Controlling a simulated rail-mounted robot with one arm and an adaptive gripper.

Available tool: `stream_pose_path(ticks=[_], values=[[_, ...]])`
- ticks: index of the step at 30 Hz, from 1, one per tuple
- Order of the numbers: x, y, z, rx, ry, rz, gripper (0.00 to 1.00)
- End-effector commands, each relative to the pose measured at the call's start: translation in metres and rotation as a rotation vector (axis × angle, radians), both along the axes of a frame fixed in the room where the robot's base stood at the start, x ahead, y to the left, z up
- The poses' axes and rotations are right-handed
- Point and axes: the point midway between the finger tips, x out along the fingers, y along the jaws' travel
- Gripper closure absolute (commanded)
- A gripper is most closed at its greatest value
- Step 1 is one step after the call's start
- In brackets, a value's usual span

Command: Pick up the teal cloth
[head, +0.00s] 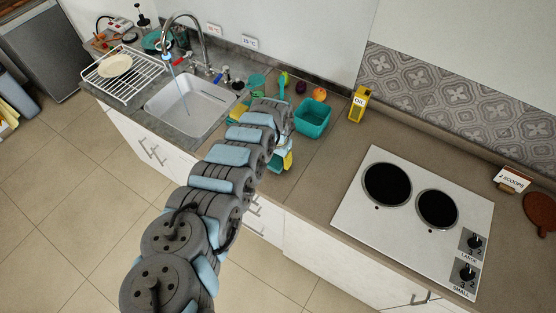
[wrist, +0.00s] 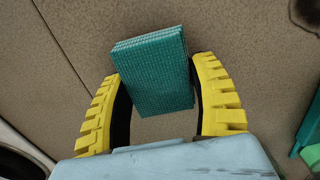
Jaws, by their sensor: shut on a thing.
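The teal cloth (wrist: 155,68) is a folded, ribbed stack in the wrist view. It sits between the two yellow fingers of my gripper (wrist: 158,72), slightly tilted, with the brown countertop behind it. My gripper is shut on the cloth. In the head view my gripper (head: 284,160) shows only partly as yellow and pale blue pieces past the end of my arm, near the counter's front edge. My arm hides much of that area, and I cannot make out the cloth clearly there.
A teal bin (head: 313,121) stands just behind my gripper, with an eggplant (head: 301,87) and an orange fruit (head: 319,94) behind it. A yellow oil container (head: 359,105) and cooktop (head: 392,240) are to the right. The sink (head: 187,100) is left. Counter between bin and cooktop is clear.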

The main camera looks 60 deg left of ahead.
Motion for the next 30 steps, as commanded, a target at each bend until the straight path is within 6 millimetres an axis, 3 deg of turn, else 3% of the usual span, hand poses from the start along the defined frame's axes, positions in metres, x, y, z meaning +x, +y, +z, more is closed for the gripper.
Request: stream_pose_path(ticks=[1, 4, 30], values=[[0.0, 0.0, 0.013, 0.001, 0.0, -0.001, 0.68], [0.0, 0.0, 0.027, 0.001, 0.0, -0.001, 0.68], [-0.033, -0.041, 0.083, -0.004, 0.002, -0.001, 0.68]])
